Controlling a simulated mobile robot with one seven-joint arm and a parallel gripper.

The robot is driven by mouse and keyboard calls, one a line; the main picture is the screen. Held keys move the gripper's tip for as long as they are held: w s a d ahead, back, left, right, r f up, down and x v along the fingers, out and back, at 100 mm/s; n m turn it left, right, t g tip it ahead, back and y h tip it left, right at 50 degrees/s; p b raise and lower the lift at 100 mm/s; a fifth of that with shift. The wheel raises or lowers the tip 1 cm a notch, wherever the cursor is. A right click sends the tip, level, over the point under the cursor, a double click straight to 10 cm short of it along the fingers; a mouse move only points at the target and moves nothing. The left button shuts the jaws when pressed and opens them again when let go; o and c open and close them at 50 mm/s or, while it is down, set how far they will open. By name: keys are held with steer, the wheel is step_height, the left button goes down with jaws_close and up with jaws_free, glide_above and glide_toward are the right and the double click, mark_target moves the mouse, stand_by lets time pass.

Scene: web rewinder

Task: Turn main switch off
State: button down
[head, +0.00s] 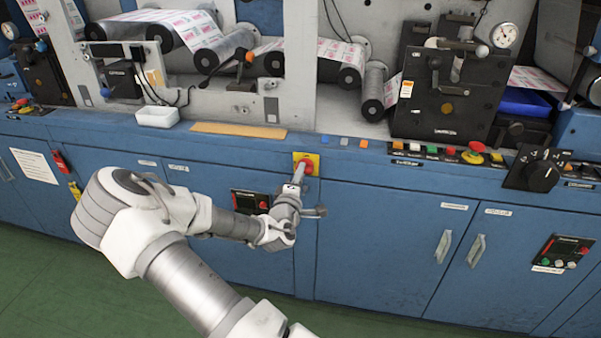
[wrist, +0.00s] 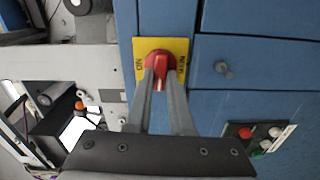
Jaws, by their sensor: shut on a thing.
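The main switch is a red rotary knob on a yellow plate. In the head view the plate (head: 313,157) sits on the front edge of the blue cabinet, with the red knob (head: 309,168) partly hidden behind my gripper (head: 299,178). In the wrist view the red knob (wrist: 158,62) is in front of the yellow plate (wrist: 178,46), which has lettering at both sides. My gripper (wrist: 161,86) is shut on the knob's grip, one finger on each side. The fingers hide the lower part of the knob and plate.
The blue cabinet (head: 385,235) runs across the view, with door handles (head: 476,250) at right. A small control panel (head: 250,201) is beside my wrist. A white tray (head: 157,116) and a tan strip (head: 238,130) lie on the ledge. Green floor is clear in front.

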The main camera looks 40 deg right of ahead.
steer(key=shift+n, duration=0.6)
steer(key=c, duration=0.8)
jaws_free()
steer(key=p+v, duration=0.3)
steer(key=v, duration=1.4)
steer(key=shift+s, duration=0.25)
steer(key=shift+a, duration=0.1)
